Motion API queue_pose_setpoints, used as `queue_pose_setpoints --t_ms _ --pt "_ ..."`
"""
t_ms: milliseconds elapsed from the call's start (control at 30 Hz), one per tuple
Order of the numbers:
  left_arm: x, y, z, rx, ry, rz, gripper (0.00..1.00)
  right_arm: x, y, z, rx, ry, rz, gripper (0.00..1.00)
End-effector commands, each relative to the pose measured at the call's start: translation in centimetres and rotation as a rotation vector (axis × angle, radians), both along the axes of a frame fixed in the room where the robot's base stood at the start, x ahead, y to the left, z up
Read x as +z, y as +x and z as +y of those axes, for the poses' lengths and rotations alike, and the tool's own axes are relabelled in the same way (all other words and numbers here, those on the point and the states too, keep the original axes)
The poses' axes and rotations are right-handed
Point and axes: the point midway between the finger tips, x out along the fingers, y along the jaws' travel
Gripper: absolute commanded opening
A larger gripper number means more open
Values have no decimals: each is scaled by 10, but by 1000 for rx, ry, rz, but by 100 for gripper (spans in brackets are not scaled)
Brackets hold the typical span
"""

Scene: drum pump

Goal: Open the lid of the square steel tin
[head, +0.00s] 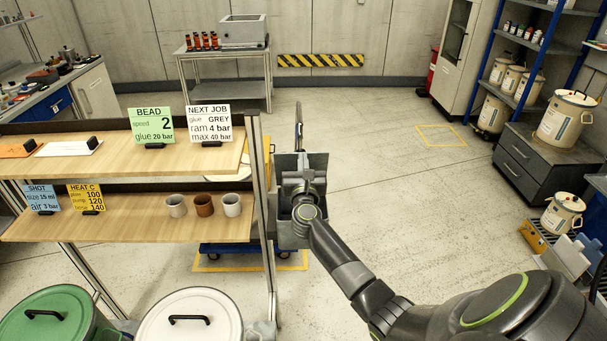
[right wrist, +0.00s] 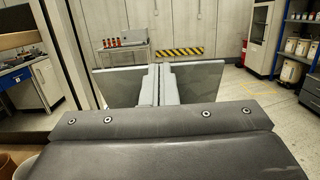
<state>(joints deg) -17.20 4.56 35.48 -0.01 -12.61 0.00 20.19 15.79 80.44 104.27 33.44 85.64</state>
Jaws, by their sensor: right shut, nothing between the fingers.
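My right gripper (head: 299,130) reaches forward just right of the wooden shelf rack, well short of the trolley. In the right wrist view its plate-like fingers (right wrist: 157,75) meet in the middle, shut and empty. My left gripper is not in view.
The wooden shelf rack (head: 180,160) with signs and cups stands close on the left. Several red-capped bottles (head: 202,41) stand beside the box on the trolley (head: 225,90). A blue dolly (head: 235,249) is low behind the rack. Open floor (head: 380,130) lies right of the trolley.

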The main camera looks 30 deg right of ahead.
Motion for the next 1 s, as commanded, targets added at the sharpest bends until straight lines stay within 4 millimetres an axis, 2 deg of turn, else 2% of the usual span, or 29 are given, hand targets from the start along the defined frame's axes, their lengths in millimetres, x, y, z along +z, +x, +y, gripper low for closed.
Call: queue_pose_setpoints --t_ms 100,400,1000 --pt "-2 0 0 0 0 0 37 6 10 -6 0 -1 -2 0" --pt "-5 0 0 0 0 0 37 12 25 -16 0 -1 0 0" --pt "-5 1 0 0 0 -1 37 13 29 -17 1 0 0 0"
